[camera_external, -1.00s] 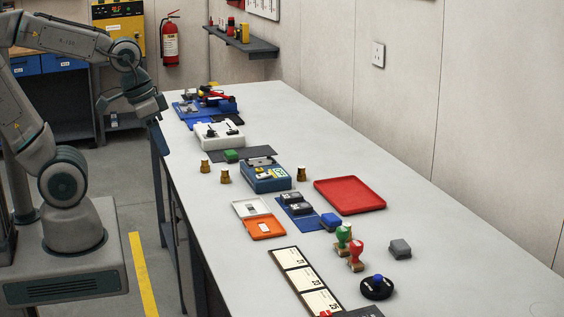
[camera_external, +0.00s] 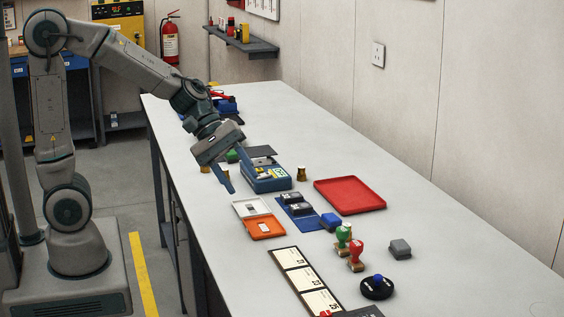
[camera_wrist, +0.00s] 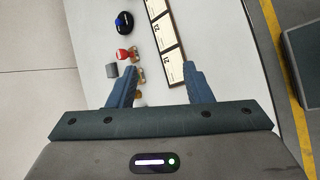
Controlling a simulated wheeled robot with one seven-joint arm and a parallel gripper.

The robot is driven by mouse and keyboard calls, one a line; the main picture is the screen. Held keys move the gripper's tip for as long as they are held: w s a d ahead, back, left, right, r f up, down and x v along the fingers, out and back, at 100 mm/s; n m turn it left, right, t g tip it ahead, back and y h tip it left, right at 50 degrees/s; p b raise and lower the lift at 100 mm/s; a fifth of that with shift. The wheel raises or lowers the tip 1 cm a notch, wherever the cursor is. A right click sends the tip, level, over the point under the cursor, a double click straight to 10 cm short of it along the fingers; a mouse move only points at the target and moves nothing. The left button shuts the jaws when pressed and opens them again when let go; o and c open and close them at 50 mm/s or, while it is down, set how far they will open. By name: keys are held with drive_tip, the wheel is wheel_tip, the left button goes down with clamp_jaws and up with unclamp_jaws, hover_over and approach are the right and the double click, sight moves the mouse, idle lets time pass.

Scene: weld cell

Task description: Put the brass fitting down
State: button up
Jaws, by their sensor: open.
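A brass fitting (camera_external: 301,174) stands upright on the bench, just right of the blue instrument box. Another brass fitting (camera_external: 205,169) shows in part behind my arm, near the bench's left edge. The third, seen earlier beside it, is hidden by my gripper. My gripper (camera_external: 241,178) is above the bench in front of the blue box, tilted downward. Its jaws are apart and nothing shows held between them. In the wrist view both fingers (camera_wrist: 160,80) are spread, with the bench below; a small yellowish thing by the left finger is too small to tell.
The bench (camera_external: 450,270) holds a blue instrument box (camera_external: 267,180), an orange tray (camera_external: 265,228), a red tray (camera_external: 349,196), stamps (camera_external: 356,256), framed cards (camera_external: 303,281) and a black round pad (camera_external: 377,288). The bench's right side is clear.

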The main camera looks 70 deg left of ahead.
drive_tip(key=w+a+f+n+t+h+b, duration=0.1)
drive_tip(key=w+f+n+t+b, duration=0.2)
drive_tip(key=w+f+n, duration=0.45)
drive_tip(key=n+t+y+b, duration=0.2)
drive_tip(key=n, duration=0.7)
approach(346, 225)
drive_tip(key=shift+m, duration=0.25)
drive_tip(key=p+x, duration=0.1)
drive_tip(key=x, duration=0.6)
drive_tip(key=shift+s+f, duration=0.15)
drive_tip(key=shift+p+x, duration=0.6)
drive_tip(key=shift+x, duration=2)
drive_tip(key=shift+a+r, duration=0.1)
drive_tip(key=shift+r, duration=0.1)
clamp_jaws()
